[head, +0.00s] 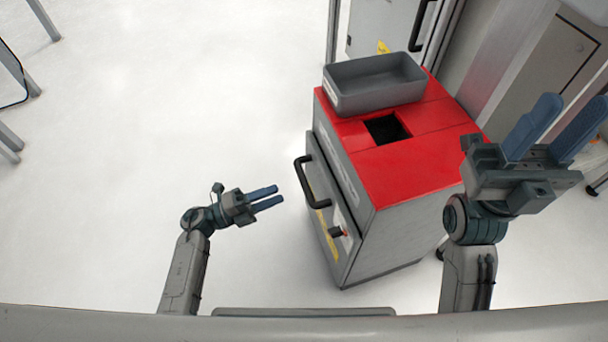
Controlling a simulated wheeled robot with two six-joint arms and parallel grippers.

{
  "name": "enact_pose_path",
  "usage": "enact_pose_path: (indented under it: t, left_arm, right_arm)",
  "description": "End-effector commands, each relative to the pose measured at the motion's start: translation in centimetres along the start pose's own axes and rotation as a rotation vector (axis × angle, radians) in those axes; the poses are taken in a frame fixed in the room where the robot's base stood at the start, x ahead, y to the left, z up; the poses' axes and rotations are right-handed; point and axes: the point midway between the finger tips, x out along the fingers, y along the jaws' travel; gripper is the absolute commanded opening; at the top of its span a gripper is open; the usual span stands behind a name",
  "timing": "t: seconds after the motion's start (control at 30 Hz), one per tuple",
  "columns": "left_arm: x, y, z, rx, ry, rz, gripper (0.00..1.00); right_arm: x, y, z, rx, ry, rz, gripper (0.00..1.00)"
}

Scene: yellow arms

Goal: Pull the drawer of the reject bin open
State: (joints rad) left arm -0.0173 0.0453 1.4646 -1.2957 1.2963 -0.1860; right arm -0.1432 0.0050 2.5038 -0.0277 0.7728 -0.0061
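The reject bin (408,225) is a grey cabinet with a red top that has a dark square opening. Its drawer front (327,205) faces left and carries a black bar handle (310,183). The drawer looks shut, its front close against the cabinet. My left gripper (266,199) is left of the handle, apart from it, with its blue fingers pointing at the drawer front. A gap shows between these fingers and nothing is between them. My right gripper (560,125) is at the right, nearer the camera, with its blue fingers spread apart and empty.
A grey tray (375,84) sits on the back of the bin's red top. A grey cabinet with a black handle (422,25) stands behind. Metal legs (12,75) show at the far left. The white floor (170,120) left of the bin is clear.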

Motion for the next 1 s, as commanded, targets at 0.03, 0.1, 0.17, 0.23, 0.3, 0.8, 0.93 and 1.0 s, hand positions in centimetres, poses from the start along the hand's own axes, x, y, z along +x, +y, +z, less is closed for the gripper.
enact_pose_path:
  t: [0.03,0.1,0.17,0.23,0.3,0.8,0.93,1.0]
  left_arm:
    - [1.0,0.0,0.0,0.001,-0.001,-0.005,0.38]
    - [2.4,0.1,0.0,0.001,-0.002,-0.006,0.38]
    - [3.6,0.0,0.0,0.001,-0.002,-0.007,0.38]
    - [4.9,0.0,0.1,0.001,-0.002,-0.007,0.38]
    - [6.1,0.0,0.0,0.001,-0.002,-0.006,0.38]
    - [9.2,-0.1,0.1,0.001,-0.004,-0.002,0.38]
    - [9.2,-0.1,0.1,0.001,-0.004,-0.002,0.3]
    - [9.2,-0.1,0.1,0.001,-0.004,-0.002,0.16]
  right_arm:
    - [-0.3,0.0,0.0,-0.001,0.001,0.002,0.36]
    - [-0.5,0.0,0.0,-0.003,0.002,0.004,0.36]
    - [-0.6,0.0,0.1,-0.004,0.003,0.006,0.36]
    - [-0.8,0.0,0.1,-0.006,0.004,0.009,0.36]
    - [-1.0,0.0,0.1,-0.008,0.005,0.012,0.36]
    - [-1.2,0.0,0.2,-0.013,0.006,0.019,0.36]
    - [-1.2,0.0,0.2,-0.013,0.007,0.019,0.36]
    - [-1.2,0.0,0.2,-0.013,0.007,0.019,0.36]
